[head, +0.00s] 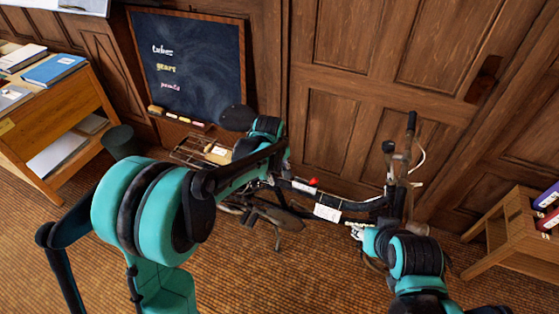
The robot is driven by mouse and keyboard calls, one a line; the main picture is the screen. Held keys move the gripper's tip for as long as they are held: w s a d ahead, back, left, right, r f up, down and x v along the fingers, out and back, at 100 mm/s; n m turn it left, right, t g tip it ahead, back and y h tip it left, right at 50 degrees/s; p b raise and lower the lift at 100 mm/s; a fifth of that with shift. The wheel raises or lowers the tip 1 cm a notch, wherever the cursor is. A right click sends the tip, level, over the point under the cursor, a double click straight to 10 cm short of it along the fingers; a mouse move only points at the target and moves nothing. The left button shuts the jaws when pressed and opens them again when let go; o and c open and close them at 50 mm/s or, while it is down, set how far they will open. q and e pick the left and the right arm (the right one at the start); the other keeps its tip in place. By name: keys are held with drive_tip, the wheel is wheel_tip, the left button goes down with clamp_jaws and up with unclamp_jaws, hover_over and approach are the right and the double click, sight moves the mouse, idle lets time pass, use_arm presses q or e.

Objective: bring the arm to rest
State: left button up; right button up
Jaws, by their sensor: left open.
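My left arm (155,210) comes in from the left, teal and black, and reaches over a bicycle by the wall. Its far end, with the left gripper (245,148), is beside the bicycle's dark saddle (237,118). The gripper is open; its fingertips are hard to make out against dark parts, and I see nothing held. My right arm (415,257) is at the lower right, its far end (362,234) low beside the bicycle's front. I cannot make out its jaws. Whether either arm touches the bicycle is unclear.
The bicycle's frame (345,203) and handlebar (402,150) fill the middle. A chalkboard (190,65) leans on the panelled wall (340,45). A wooden desk (70,110) with books and a dark bin (121,142) are left. A small shelf (510,232) is right. Carpet (260,280) is clear in front.

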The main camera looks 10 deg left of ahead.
use_arm(q)
drive_tip(key=s+a+r+m+t, duration=0.1)
drive_tip(key=s+a+r+m, duration=0.2)
drive_tip(key=s, duration=0.4)
drive_tip(key=s+a+r+m+t, duration=0.2)
drive_tip(key=s+a+r+m, duration=0.1)
drive_tip(key=s, duration=0.5)
drive_tip(key=s+a+r+m+t, duration=0.1)
drive_tip(key=s+a+r+m, duration=0.2)
drive_tip(key=s+a, duration=0.2)
drive_tip(key=s, duration=0.3)
drive_tip(key=shift+r+t+y, duration=0.2)
drive_tip(key=shift+t+y, duration=0.1)
idle(0.9)
